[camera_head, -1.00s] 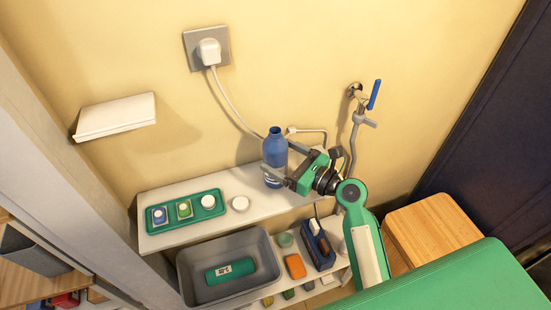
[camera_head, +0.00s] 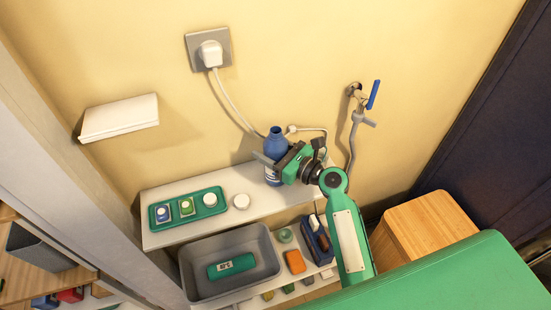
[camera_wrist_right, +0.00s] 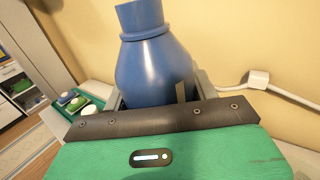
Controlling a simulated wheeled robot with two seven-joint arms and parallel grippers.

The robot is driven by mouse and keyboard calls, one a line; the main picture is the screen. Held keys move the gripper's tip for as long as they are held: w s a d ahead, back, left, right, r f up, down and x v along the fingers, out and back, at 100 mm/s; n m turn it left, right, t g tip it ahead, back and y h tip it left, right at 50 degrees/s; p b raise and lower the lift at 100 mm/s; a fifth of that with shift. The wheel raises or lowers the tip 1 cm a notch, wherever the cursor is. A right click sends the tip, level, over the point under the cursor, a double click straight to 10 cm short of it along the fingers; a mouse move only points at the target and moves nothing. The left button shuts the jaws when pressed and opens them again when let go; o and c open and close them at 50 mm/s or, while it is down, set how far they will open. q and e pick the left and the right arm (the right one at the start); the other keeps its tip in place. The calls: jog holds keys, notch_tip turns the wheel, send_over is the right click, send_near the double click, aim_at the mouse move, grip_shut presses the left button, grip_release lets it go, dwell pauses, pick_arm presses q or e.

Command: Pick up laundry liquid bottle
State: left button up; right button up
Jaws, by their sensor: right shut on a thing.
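The blue laundry liquid bottle (camera_head: 275,143) stands upright at the back of the white shelf, near the wall. My right gripper (camera_head: 270,162) reaches it from the right and is shut on its body. In the right wrist view the bottle (camera_wrist_right: 155,65) fills the middle, between the two fingers, with its neck and shoulder above them. Its lower part is hidden behind the gripper's body. I cannot tell whether its base touches the shelf. My left gripper is not in view.
A hose and cable run along the wall behind. A wooden box (camera_head: 430,228) stands right.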

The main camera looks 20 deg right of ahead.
jog(key=shift+r, duration=0.1)
notch_tip(320, 180, up, 20)
dwell(0.5)
dwell(0.5)
